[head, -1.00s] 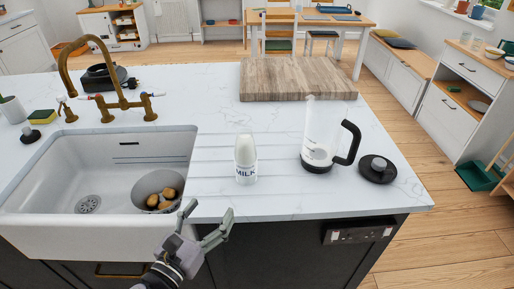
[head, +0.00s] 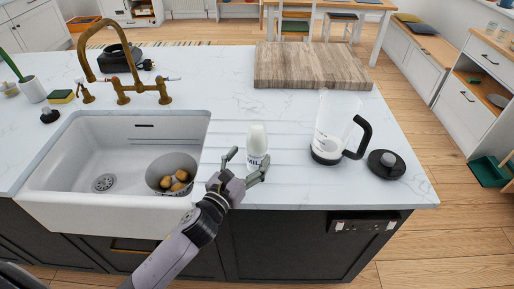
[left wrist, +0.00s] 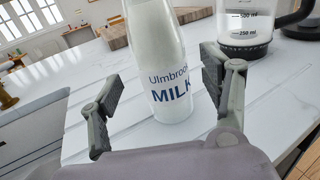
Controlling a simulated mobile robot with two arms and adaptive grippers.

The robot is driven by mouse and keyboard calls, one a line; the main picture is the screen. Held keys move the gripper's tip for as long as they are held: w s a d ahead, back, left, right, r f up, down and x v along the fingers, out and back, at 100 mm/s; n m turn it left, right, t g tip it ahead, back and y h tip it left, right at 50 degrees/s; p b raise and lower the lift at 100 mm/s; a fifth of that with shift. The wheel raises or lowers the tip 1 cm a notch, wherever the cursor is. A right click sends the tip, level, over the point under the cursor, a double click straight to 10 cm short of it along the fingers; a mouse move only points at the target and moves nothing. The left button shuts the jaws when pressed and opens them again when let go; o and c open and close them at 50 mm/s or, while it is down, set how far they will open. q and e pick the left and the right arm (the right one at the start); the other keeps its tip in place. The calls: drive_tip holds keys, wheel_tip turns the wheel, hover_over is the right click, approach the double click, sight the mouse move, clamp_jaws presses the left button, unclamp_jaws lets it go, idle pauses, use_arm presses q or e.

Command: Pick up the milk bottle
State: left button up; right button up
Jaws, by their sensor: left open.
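The white milk bottle (head: 257,142) stands upright on the marble counter, just right of the sink. It also shows large in the left wrist view (left wrist: 160,65), with blue "MILK" lettering. My left gripper (head: 246,165) is open at the near side of the bottle. In the left wrist view the open fingers (left wrist: 163,95) stand to either side of the bottle's lower body, with a gap on the left and the right finger closer. The bottle's top is cut off in that view. My right gripper is not in view.
A glass kettle (head: 333,132) with a black handle and its dark lid (head: 386,164) stand right of the bottle. A wooden board (head: 312,66) lies behind. The white sink (head: 62,160) with a brass tap (head: 122,86) and a pot of potatoes (head: 158,168) is left.

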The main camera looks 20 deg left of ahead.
sight(252, 152)
use_arm(q)
drive_tip(key=w, duration=0.1)
drive_tip(key=w+p, duration=0.1)
drive_tip(key=w, duration=0.1)
drive_tip(key=w+d, duration=0.1)
drive_tip(key=shift+w+r+p, duration=0.3)
drive_tip(key=shift+p, duration=0.05)
drive_tip(key=shift+w+f, duration=0.1)
drive_tip(key=shift+w, duration=0.15)
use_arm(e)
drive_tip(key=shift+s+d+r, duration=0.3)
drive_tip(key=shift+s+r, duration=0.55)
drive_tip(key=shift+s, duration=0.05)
use_arm(q)
drive_tip(key=shift+s, duration=0.1)
drive_tip(key=shift+c, duration=0.2)
drive_tip(key=c, duration=1.6)
clamp_jaws()
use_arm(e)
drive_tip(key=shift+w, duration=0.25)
use_arm(q)
drive_tip(key=shift+r, duration=0.25)
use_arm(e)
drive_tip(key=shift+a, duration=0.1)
